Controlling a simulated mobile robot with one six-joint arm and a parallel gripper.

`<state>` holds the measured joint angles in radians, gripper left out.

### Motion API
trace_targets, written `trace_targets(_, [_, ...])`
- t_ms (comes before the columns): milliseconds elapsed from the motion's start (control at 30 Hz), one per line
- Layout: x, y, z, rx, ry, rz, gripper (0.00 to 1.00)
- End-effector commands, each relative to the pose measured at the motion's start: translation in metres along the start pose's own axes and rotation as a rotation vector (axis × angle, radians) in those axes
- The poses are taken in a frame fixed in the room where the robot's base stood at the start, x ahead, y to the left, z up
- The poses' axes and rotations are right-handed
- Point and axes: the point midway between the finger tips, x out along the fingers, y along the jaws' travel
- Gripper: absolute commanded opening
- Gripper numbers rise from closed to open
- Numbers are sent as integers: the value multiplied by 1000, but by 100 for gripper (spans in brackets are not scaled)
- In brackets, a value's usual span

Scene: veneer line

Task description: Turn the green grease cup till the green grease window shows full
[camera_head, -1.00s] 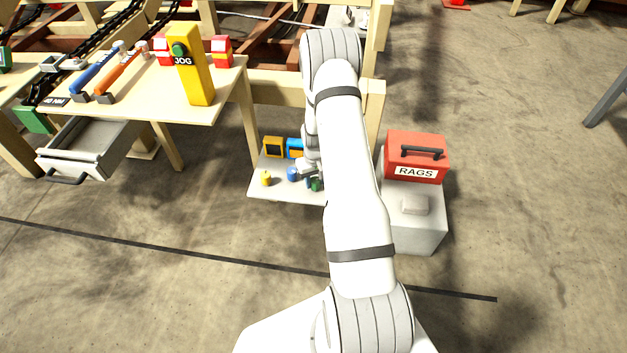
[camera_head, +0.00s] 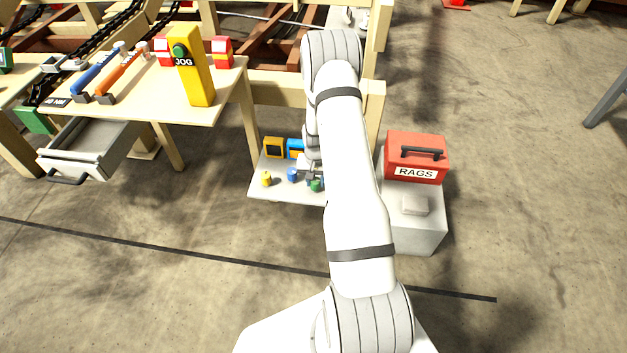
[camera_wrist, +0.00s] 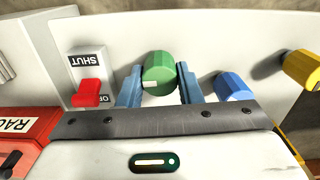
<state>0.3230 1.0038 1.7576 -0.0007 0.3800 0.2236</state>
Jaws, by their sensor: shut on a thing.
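The green grease cup (camera_wrist: 158,70) is between the two blue fingers of my gripper (camera_wrist: 160,88) in the wrist view, and the gripper is shut on it. A pale mark shows on the cup's near side. In the head view the green cup (camera_head: 316,185) stands on the pale shelf (camera_head: 285,192), just below my gripper (camera_head: 312,178), partly covered by my arm. The green grease window cannot be seen in either view; my arm covers that part of the shelf.
A blue cup (camera_wrist: 233,87) stands close right of my gripper, and a yellow cup (camera_wrist: 301,68) farther right. A red switch (camera_wrist: 88,93) marked SHUT is close left. Yellow (camera_head: 274,147) and blue (camera_head: 295,148) windows stand behind. A red RAGS box (camera_head: 415,158) is to the right.

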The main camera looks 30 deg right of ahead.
Motion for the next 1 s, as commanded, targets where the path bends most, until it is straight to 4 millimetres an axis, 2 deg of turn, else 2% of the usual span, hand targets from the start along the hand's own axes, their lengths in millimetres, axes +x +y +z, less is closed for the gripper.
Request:
trace_targets(567, [0,-4,2,46,-3,-1,9])
trace_targets(600, [0,-4,2,46,-3,-1,33])
trace_targets(867, [0,-2,1,48,-2,0,54])
trace_targets(1000, [0,-1,1,48,-1,0,54])
